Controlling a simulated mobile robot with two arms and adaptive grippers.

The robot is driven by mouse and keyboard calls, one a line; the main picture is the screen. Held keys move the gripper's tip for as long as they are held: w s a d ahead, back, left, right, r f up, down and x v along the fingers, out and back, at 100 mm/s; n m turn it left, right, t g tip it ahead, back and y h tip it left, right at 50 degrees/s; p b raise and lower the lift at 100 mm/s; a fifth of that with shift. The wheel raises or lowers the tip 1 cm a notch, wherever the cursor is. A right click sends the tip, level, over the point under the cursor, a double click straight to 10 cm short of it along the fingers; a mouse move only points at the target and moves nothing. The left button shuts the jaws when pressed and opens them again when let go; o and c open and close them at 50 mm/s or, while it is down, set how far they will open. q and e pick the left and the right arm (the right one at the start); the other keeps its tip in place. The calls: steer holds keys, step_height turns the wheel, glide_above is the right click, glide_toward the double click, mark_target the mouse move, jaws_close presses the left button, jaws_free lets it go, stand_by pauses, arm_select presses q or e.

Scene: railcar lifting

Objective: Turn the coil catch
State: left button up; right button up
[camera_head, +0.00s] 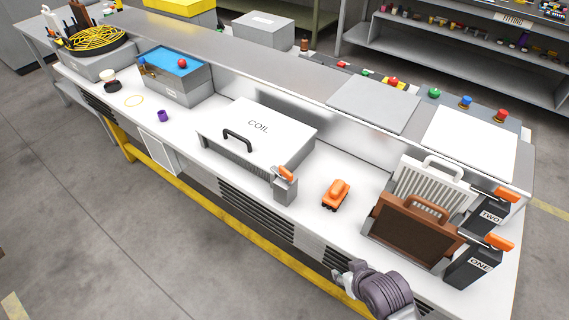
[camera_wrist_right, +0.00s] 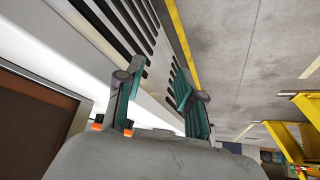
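The coil catch (camera_head: 285,185) is a small grey post with an orange lever (camera_head: 286,173) on top. It stands at the front right corner of the white box (camera_head: 272,127) marked COIL, which has a black handle and a closed lid. My right gripper (camera_head: 347,277) is low at the bench's front edge, to the right of and nearer than the catch, apart from it. In the right wrist view its two fingers (camera_wrist_right: 158,95) are spread with nothing between them. My left gripper is not in view.
An orange toy-like railcar (camera_head: 336,194) sits right of the catch. Brown (camera_head: 412,232) and white ribbed panels (camera_head: 432,185) stand upright at right, beside catches marked ONE (camera_head: 478,262) and TWO (camera_head: 490,217). A blue-topped box (camera_head: 175,77) and purple cup (camera_head: 162,116) are at left.

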step_height(320, 180, up, 10)
steer(key=a+t+p, duration=0.1)
steer(key=a, duration=0.1)
steer(key=n+t+y, duration=0.3)
steer(key=n+y, duration=0.2)
steer(key=y, duration=0.2)
glide_toward(288, 172)
steer(key=p+x, duration=0.2)
steer(key=x, duration=0.9)
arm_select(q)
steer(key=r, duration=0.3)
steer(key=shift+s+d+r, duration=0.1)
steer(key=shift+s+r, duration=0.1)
arm_select(e)
jaws_close()
